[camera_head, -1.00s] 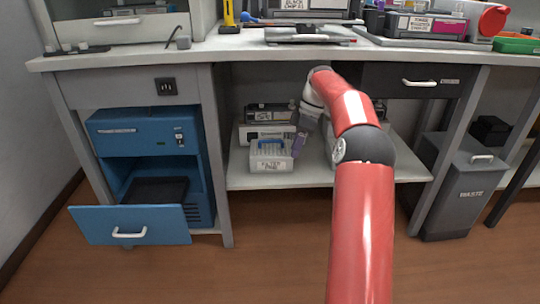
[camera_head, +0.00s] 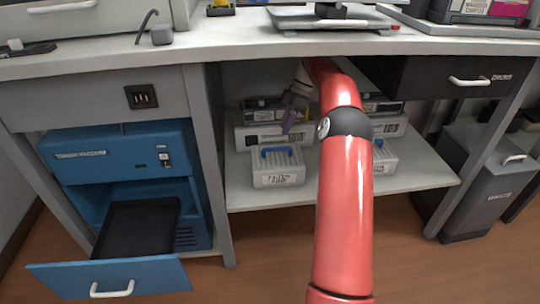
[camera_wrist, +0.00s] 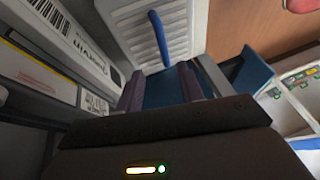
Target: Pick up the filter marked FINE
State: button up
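A pale ribbed filter (camera_head: 277,165) with a blue handle sits on the shelf under the counter, left of my arm. Its front label is too blurred to read surely. A second similar filter (camera_head: 384,160) with a blue handle is partly hidden behind my arm on the right; its label is not visible. My gripper (camera_head: 289,126), with purple fingers, is above and behind the left filter. In the wrist view, the fingers (camera_wrist: 160,85) are apart, with nothing held. A ribbed filter (camera_wrist: 182,42) and its blue handle lie beyond the fingertips, not between them.
Boxed cartridges (camera_head: 262,134) stand behind the left filter. A blue cabinet (camera_head: 118,150) with an open drawer (camera_head: 110,280) is at left. A grey waste bin (camera_head: 487,190) is at right. The counter (camera_head: 230,45) overhangs the shelf.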

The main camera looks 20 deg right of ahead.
aim_at(279, 145)
jog(key=b+x, duration=0.1)
jog(key=x, duration=0.4)
jog(key=b+x, duration=0.1)
jog(key=x, duration=0.1)
jog(key=shift+s+a+f+b, duration=0.1)
jog(key=shift+s+f+b, duration=0.2)
jog(key=shift+s+b, duration=0.1)
grip_shut()
dwell(1.1)
